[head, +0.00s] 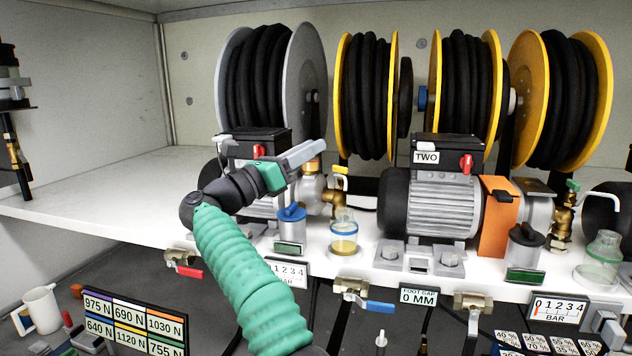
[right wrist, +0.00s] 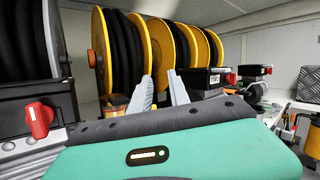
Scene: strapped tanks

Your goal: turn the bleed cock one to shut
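The brass cock with a yellow handle (head: 340,184) by the left-hand pump, which I take for bleed cock one, stands above a small clear jar of yellowish liquid (head: 344,238). Its handle's exact angle is hard to read. My right gripper (head: 318,150) reaches in over the left-hand pump, its grey fingers just up and left of the cock, with no clear contact. In the right wrist view my right gripper (right wrist: 160,92) has its two fingers apart with nothing seen between them. The left-hand pump is partly hidden by my arm. My left gripper is not in view.
A second pump marked TWO (head: 445,205) stands to the right, with a green-handled brass cock (head: 563,215) beyond it. Hose reels (head: 365,95) stand behind. Red-handled (head: 188,268) and blue-handled (head: 360,298) valves hang at the shelf's front edge. The shelf's left part (head: 110,185) is clear.

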